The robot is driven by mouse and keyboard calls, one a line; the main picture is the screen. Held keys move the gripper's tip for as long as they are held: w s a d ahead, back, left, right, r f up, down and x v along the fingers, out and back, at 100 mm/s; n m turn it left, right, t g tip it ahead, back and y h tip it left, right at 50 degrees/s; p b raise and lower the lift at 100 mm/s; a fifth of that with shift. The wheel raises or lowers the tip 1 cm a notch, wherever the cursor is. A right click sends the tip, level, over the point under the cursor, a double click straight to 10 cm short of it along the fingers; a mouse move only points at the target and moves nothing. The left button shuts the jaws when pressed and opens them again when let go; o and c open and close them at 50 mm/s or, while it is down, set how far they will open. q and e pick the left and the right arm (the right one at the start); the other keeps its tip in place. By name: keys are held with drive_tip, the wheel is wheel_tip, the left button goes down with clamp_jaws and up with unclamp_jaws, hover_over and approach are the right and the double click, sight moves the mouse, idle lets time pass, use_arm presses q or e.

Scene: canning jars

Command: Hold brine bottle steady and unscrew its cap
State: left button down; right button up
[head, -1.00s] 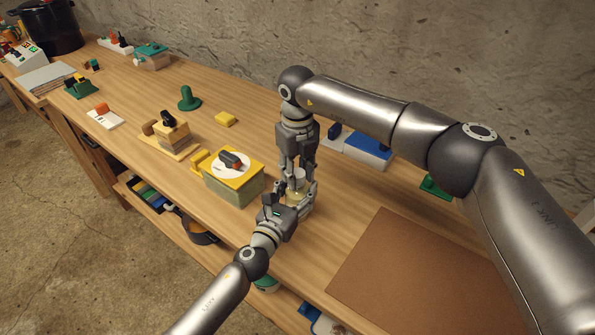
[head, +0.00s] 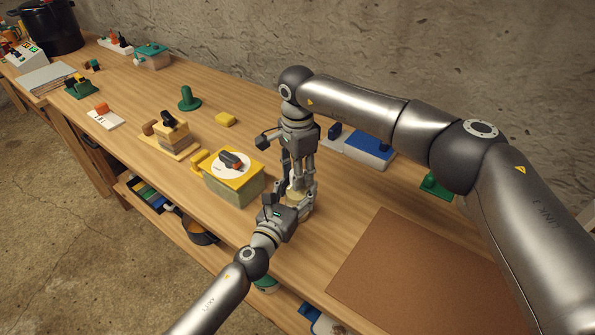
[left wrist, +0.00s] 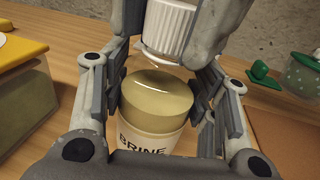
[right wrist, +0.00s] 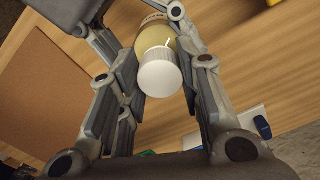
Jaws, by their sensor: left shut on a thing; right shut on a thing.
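The brine bottle has a pale yellow body and a white label reading BRINE; it stands upright in the left wrist view (left wrist: 158,100). My left gripper (head: 290,203) is shut around its body from the front. The white ribbed cap (left wrist: 172,28) is above the bottle's shoulder; in the right wrist view the cap (right wrist: 158,76) lies between the fingers. My right gripper (head: 297,185) points down from above, shut on the cap. I cannot tell whether the cap still touches the neck. In the head view the fingers hide most of bottle and cap.
A box with a yellow lid and a dark knob (head: 232,160) stands close left of the grippers. A blue-lidded box (head: 369,149) is behind my right arm. A brown mat (head: 425,275) lies bare at the right front.

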use_arm(q)
drive_tip(key=shift+f, duration=0.1)
use_arm(e)
drive_tip(key=shift+r, duration=0.1)
idle(0.5)
drive_tip(key=shift+r, duration=1)
drive_tip(key=shift+r, duration=0.15)
drive_tip(key=shift+r, duration=1.9)
use_arm(q)
drive_tip(key=shift+c, duration=2.4)
unclamp_jaws()
